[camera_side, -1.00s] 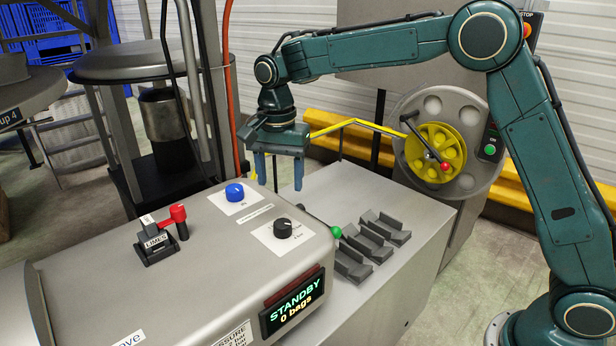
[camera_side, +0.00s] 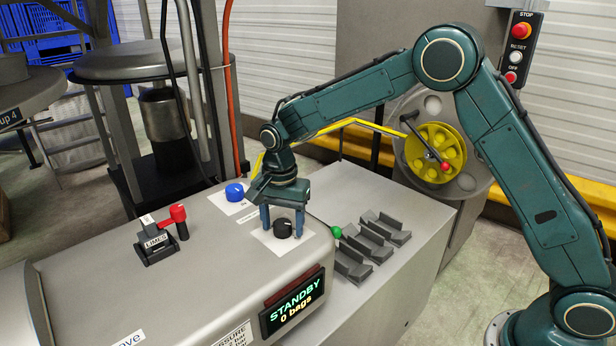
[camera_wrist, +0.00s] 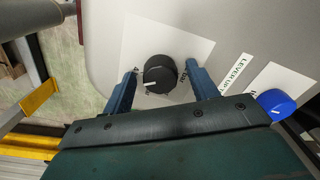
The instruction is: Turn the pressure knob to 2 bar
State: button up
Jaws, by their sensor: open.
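The black knob (camera_side: 283,229) sits on a white label plate (camera_side: 268,240) on top of the grey machine. In the wrist view the black knob (camera_wrist: 160,74) shows a white pointer line on its face. My gripper (camera_side: 283,236) is open and points down over the knob, one blue finger on each side. In the wrist view the fingers of my gripper (camera_wrist: 158,92) stand left and right of the knob with gaps. The label's scale marks are partly hidden by the fingers. The display (camera_side: 293,300) reads STANDBY, 0 bags.
A blue knob (camera_side: 235,192) is close behind the black one, on its own label. A red-handled lever (camera_side: 179,220) and a LIMES holder (camera_side: 155,243) stand to the left.

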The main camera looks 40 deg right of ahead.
jog(key=shift+c, duration=0.2)
jog(key=c, duration=1)
jog(key=shift+o, duration=0.2)
jog(key=shift+n, duration=0.3)
jog(key=n, duration=0.9)
jog(key=shift+n, duration=0.3)
jog(key=n, duration=0.4)
jog(key=shift+n, duration=0.3)
jog(key=n, duration=0.5)
